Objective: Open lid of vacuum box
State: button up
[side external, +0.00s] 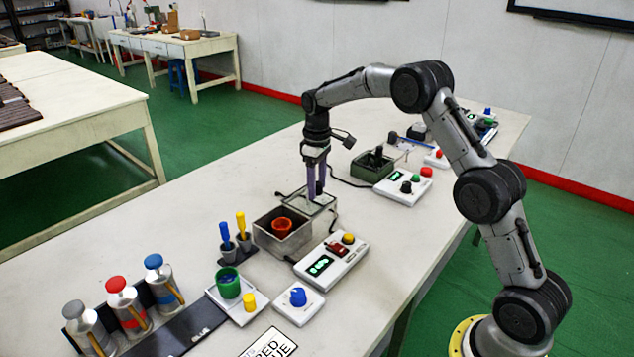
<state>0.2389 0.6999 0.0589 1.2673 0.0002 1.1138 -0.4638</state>
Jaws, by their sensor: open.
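The vacuum box (266,240) is a grey metal box in the middle of the table. Its top is uncovered, and a red-orange cup (282,227) shows inside. The lid (298,201), a clear plate with a dark frame, is at the box's far side, swung back off the opening. Whether it rests on the table or stays tilted is hard to tell. My gripper (316,198) points straight down with open purple fingers over the lid. The fingertips are at or very near the plate; contact cannot be made out.
A control unit (332,260) with a green display and yellow knob stands right of the box. Blue and yellow tools (236,235) stand in cups at its left. A green cup (228,283), a blue-knob device (298,300) and several bottles (127,307) are in front. A dark green device (374,163) is behind.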

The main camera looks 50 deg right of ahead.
aim_at(317, 183)
notch_tip(317, 183, up, 14)
dwell(0.6)
jog(key=shift+a, duration=0.1)
